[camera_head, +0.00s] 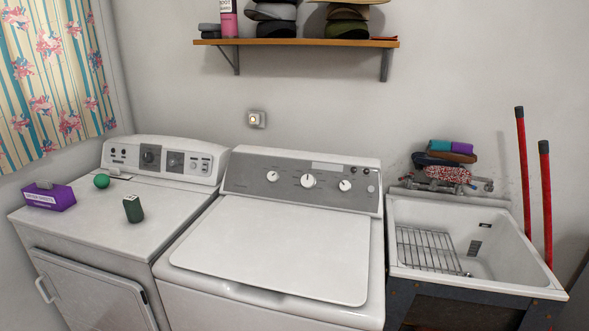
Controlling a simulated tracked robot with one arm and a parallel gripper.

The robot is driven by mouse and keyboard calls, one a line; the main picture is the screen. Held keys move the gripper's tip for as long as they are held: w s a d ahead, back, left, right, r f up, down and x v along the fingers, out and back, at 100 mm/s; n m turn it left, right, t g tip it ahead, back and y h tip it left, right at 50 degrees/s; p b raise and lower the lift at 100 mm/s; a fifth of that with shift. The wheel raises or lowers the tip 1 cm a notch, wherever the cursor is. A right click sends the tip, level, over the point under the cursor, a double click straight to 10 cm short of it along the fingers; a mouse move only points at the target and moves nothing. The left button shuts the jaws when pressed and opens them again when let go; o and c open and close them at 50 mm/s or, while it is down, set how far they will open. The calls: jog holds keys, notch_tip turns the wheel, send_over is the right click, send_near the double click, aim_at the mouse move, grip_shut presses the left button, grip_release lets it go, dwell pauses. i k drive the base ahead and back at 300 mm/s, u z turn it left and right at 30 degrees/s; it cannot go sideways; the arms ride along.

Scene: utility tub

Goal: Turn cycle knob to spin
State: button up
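A white top-loading washer (275,240) stands in the middle with its lid shut. Its grey control panel (240,172) faces me at the back. The labels and exact pointer settings are too small to read, so I cannot tell which setting is spin. My gripper is not in view, and nothing touches the knobs.
A utility tub (470,279) with a rack stands right, near two red poles (522,160). A shelf (300,43) hangs above. The washer lid is clear.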

aim_at(308, 180)
jog(key=u, duration=0.4)
jog(key=i, duration=2.3)
jog(key=z, duration=0.95)
